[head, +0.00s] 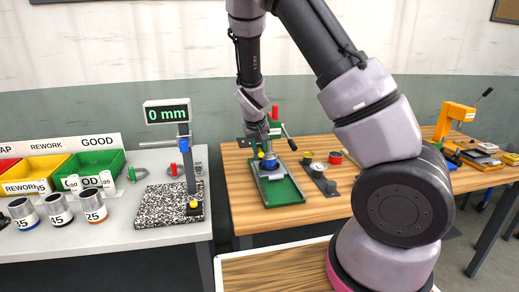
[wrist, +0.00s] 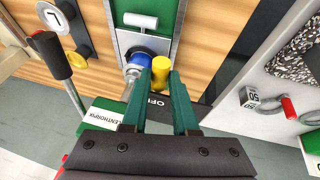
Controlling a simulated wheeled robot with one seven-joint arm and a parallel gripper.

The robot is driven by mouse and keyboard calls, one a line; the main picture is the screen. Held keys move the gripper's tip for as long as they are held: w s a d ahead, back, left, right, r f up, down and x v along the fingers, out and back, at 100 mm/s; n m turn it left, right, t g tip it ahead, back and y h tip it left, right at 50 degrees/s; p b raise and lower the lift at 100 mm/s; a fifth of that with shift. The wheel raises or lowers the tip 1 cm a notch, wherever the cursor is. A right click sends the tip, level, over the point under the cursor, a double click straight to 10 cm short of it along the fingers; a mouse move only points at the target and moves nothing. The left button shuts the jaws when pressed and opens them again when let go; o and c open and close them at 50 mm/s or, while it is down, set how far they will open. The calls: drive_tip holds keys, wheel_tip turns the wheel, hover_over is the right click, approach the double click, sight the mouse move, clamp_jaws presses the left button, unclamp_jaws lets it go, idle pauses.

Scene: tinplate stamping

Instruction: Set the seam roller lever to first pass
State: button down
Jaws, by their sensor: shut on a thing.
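The seaming machine (head: 275,185) with its green bed stands on the wooden table in the head view. My gripper (head: 267,158) is over its upper part and hides some of it. In the wrist view my gripper's green fingers (wrist: 168,76) are shut on a yellow knob (wrist: 160,75), which looks like the end of the roller lever. A blue collar (wrist: 143,63) sits just left of the knob. A dark plate (wrist: 155,101) with lettering, partly reading OFF, is behind the fingers. The first pass mark cannot be made out. A black-handled crank (wrist: 50,55) stands to the left.
In the head view a grey bench at left carries a gauge (head: 167,113) reading 0 mm, on a speckled plate (head: 160,207), with coloured bins (head: 95,168) and several cans. Small round parts (head: 320,170) lie right of the machine. A yellow press (head: 455,118) stands at far right.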

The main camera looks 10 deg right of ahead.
drive_tip(key=shift+w+a+m+h, duration=0.1)
drive_tip(key=shift+a+m+h, duration=0.2)
drive_tip(key=shift+a+m, duration=0.4)
drive_tip(key=c, duration=0.7)
unclamp_jaws()
drive_tip(key=shift+r, duration=0.1)
drive_tip(key=v, duration=1)
drive_tip(key=shift+r, duration=0.35)
